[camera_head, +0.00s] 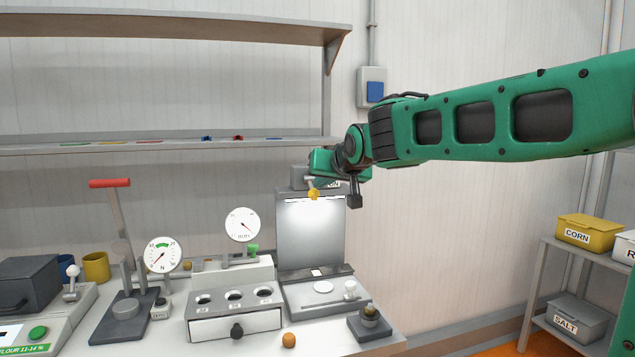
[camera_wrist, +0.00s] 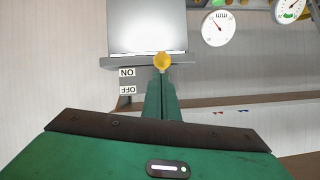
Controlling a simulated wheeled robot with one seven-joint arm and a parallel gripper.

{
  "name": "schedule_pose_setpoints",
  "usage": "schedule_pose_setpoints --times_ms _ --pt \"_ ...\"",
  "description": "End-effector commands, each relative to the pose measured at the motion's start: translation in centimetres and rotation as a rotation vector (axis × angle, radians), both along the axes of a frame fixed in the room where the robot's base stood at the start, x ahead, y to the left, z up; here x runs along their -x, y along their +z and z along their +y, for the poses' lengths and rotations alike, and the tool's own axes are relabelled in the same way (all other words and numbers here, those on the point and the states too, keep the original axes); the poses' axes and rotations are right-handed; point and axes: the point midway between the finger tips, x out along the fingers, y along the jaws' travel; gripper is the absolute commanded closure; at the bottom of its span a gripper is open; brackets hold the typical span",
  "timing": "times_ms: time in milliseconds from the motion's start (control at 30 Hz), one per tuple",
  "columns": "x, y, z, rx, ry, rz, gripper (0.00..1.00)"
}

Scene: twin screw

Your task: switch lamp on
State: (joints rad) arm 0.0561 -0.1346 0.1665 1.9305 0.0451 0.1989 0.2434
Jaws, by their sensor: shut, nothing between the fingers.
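The lamp is a grey housing (camera_head: 300,178) over an upright panel (camera_head: 310,235). A bright strip glows under the housing and the panel is lit; the lit panel (camera_wrist: 147,25) also shows in the wrist view. A switch lever with a yellow knob (camera_head: 313,194) hangs low at the housing's front. In the wrist view the knob (camera_wrist: 162,62) lies just past my fingertips, level with the upside-down ON label (camera_wrist: 127,72) rather than the OFF label (camera_wrist: 127,89). My gripper (camera_wrist: 162,78) is shut and empty behind the knob; I cannot tell whether it touches.
Below stand a dial gauge (camera_head: 242,224), a drawer box (camera_head: 235,312) with holes, and a red-handled press (camera_head: 112,185). A small dark stand (camera_head: 370,322) is at the bench's right end.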

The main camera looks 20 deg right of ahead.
Motion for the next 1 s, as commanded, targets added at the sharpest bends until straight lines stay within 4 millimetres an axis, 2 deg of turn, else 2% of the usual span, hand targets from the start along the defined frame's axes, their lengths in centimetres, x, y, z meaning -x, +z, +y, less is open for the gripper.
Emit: schedule_pose_setpoints --times_ms 500,800,1000 --pt "0.0 1.6 0.0 0.0 0.001 -0.001 1.0" --pt "0.0 1.7 0.0 0.0 0.001 0.0 1.0" --pt "0.6 2.5 -0.1 0.0 0.002 -0.002 1.0"
